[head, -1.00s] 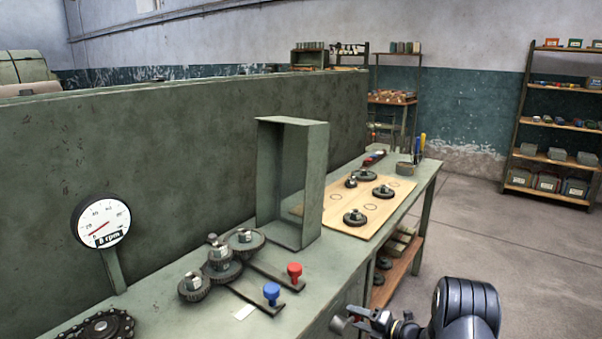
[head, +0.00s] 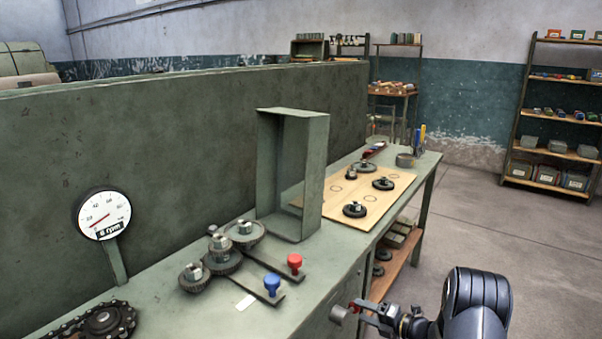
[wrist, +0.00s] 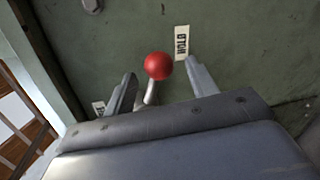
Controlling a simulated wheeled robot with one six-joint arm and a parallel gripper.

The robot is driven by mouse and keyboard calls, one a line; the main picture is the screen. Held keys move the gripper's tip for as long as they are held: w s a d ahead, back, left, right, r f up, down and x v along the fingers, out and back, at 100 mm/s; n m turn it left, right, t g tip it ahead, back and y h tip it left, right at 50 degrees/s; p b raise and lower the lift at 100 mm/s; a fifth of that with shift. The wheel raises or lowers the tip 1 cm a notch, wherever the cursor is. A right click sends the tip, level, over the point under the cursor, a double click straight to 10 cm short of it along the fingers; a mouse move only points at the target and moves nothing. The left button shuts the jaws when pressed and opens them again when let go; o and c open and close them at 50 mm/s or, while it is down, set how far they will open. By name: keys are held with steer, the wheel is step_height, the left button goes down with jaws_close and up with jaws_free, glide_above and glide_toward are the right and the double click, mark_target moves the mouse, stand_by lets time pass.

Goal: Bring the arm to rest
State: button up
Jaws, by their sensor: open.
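My gripper (head: 358,310) is at the front of the green bench in the head view, low in the picture. In the wrist view my gripper (wrist: 160,72) is open, with one finger on each side of a red ball knob (wrist: 158,66) on a pale lever. The knob appears between the fingers with gaps on both sides; its depth relative to the fingertips is unclear. The lever is on a green panel (wrist: 120,35). My dark arm (head: 470,305) stands in front of the bench.
The bench (head: 330,275) carries stacked gears (head: 222,262), blue (head: 272,284) and red (head: 295,262) knobs, an open green frame (head: 318,180) and a wooden board (head: 340,205) with gears. A gauge (head: 103,214) stands at left. The floor (head: 470,220) at right is clear.

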steer(key=shift+x, duration=1.15)
steer(key=shift+w+a, duration=0.25)
steer(key=shift+d+r+n+b, duration=0.2)
steer(key=shift+r+n+b, duration=0.55)
steer(key=shift+n, duration=0.45)
steer(key=shift+r, duration=0.1)
